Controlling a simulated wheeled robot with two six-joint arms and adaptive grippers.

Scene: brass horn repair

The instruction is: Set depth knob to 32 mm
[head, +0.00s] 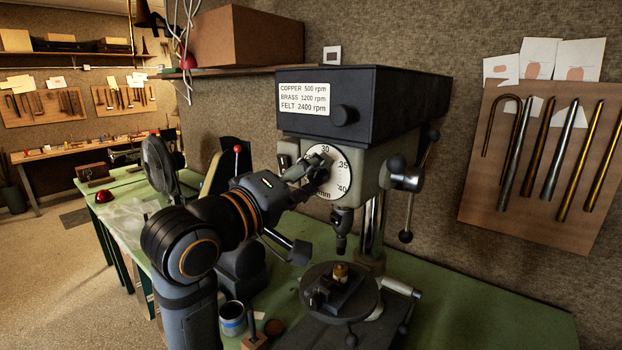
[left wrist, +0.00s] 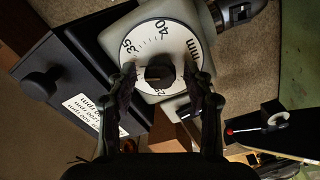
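The drill press (head: 355,105) stands on the green bench, with a white round depth dial (head: 344,163) on its front. Marks 30, 35, 40 and "mm" show on the dial in the head view. The dark depth knob (left wrist: 159,72) sits at the middle of the dial in the left wrist view. My left gripper (head: 318,172) is at the dial and covers part of its scale. In the left wrist view its fingers (left wrist: 160,78) are open on both sides of the knob, with white dial showing between. I cannot read the knob's setting. My right gripper is in neither view.
A black speed knob (head: 343,115) sits above the dial beside a speed label (head: 304,98). The chuck (head: 342,230) hangs over the round work table (head: 367,298). A feed lever (head: 406,215) is right of the dial. An open can (head: 232,318) stands on the bench.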

